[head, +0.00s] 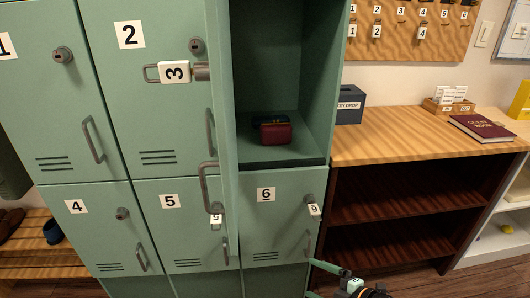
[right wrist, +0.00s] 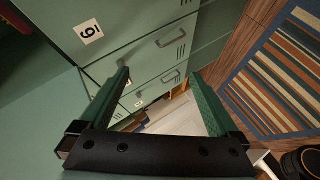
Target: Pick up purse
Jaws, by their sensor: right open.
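A small dark red purse (head: 276,134) sits on the floor of the open upper locker (head: 262,152) in the head view. A dark blue item shows just behind it; I cannot tell whether it is part of the purse. My right gripper (head: 313,279) is at the bottom of the head view, below and right of the purse, in front of the lower right edge of locker 6 (head: 262,222). In the right wrist view my right gripper (right wrist: 160,75) has its two green fingers wide apart with nothing between them. My left gripper is out of view.
The locker door marked 3 (head: 228,130) stands open at the left of the compartment. A wooden counter (head: 400,145) to the right bears a key drop box (head: 350,105) and a red book (head: 482,128). A striped rug (right wrist: 275,75) lies on the floor.

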